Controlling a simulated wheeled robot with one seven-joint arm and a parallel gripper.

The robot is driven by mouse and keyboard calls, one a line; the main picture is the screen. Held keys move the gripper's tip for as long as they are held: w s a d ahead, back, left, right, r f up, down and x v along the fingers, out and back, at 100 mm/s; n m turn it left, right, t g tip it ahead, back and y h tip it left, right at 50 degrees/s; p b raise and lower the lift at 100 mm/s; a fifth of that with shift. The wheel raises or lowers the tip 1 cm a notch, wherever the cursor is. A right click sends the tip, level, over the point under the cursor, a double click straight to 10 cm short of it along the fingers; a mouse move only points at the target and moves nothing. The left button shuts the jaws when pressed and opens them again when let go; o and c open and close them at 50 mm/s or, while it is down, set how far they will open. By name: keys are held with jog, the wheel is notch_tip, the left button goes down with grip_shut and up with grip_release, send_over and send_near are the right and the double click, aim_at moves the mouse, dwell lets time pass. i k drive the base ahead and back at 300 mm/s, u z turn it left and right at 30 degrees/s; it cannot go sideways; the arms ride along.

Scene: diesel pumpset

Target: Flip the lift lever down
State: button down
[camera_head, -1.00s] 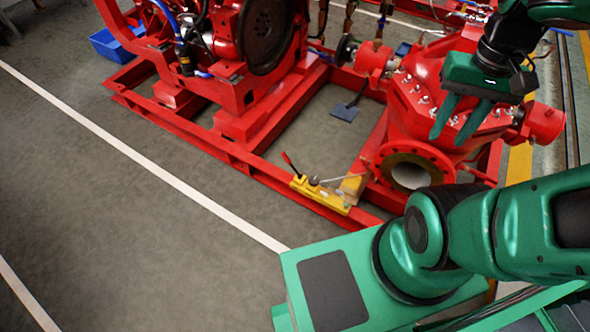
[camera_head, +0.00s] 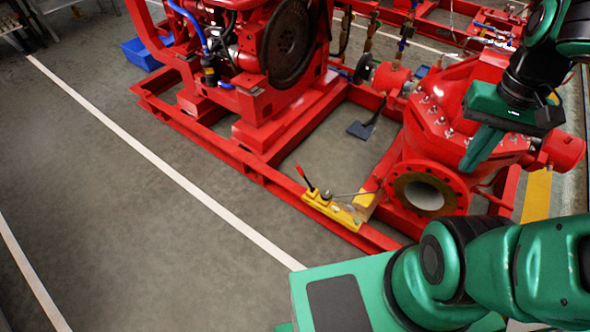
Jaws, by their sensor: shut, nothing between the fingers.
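A yellow lifting device (camera_head: 335,211) lies on the near red frame rail. A short lever with a red grip (camera_head: 302,174) stands up, tilted, at its left end. A thin grey rod also reaches right from the device; I cannot tell if it is a second lever. My gripper (camera_head: 470,168) is at the upper right, in front of the red pump, well to the right of the device and apart from it. Its green fingers are together, point down and are empty.
The red engine (camera_head: 255,60) stands behind left on the same frame. A blue bin (camera_head: 141,54) is at the far left. The grey floor in front is clear.

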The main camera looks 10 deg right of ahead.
aim_at(297, 167)
jog(key=k, duration=1.2)
jog(key=u, duration=0.55)
jog(key=i, duration=2.4)
jog(key=z, duration=0.4)
